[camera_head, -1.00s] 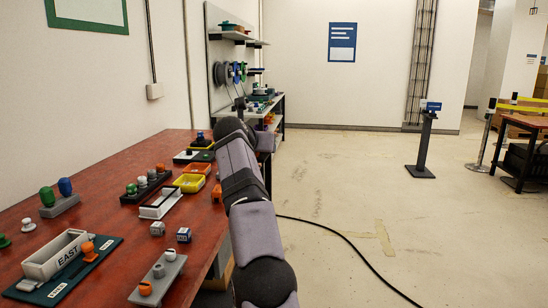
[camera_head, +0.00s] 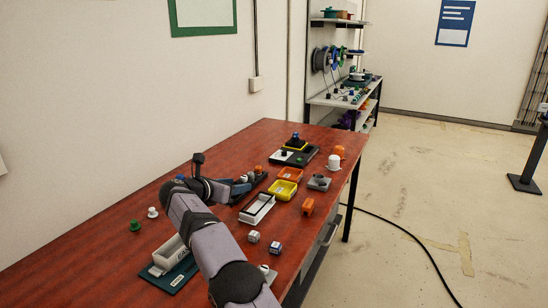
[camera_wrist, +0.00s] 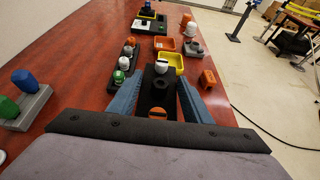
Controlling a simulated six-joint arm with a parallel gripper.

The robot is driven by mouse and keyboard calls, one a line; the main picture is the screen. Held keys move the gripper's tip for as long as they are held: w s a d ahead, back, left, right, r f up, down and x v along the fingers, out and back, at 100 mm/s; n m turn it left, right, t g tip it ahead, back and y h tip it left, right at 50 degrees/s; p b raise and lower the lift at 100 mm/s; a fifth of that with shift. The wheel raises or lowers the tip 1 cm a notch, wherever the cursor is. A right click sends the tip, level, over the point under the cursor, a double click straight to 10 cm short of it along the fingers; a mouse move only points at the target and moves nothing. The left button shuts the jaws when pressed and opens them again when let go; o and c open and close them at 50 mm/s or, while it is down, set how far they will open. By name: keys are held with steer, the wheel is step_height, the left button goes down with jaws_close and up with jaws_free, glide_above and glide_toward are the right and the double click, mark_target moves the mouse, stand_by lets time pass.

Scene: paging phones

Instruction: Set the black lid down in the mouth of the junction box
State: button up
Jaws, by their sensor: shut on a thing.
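My gripper (camera_head: 240,187) is low over the table, its two blue fingers closed on a black piece, apparently the black lid (camera_wrist: 160,88). In the wrist view the lid lies between the fingers (camera_wrist: 161,82), and a white knob shows at its far end. Whether it touches anything below is hidden. A pale open box (camera_head: 170,252) stands on a dark green plate at the near left, partly behind my arm. I cannot tell which is the junction box.
A yellow tray (camera_head: 293,187), an orange tray (camera_head: 291,174) and an orange block (camera_head: 307,206) lie right of and beyond the gripper. Small cubes (camera_head: 275,248) lie nearer. A rack with coloured knobs (camera_wrist: 126,66) is close on the left. The table's right edge is nearby.

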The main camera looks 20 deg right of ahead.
steer(key=s+a+p, duration=0.3)
steer(key=a+p, duration=0.2)
steer(key=a, duration=0.6)
steer(key=p, duration=0.4)
glide_above(177, 248)
steer(key=s, duration=0.2)
step_height(177, 248, down, 3)
steer(key=shift+d+r, duration=0.1)
steer(key=shift+d, duration=0.05)
steer(key=shift+b, duration=0.3)
steer(key=shift+f+b, duration=0.8)
steer(key=shift+f, duration=0.4)
steer(key=shift+f+b, duration=0.55)
steer(key=shift+f, duration=1)
steer(key=o, duration=1.5)
steer(key=shift+s, duration=0.1)
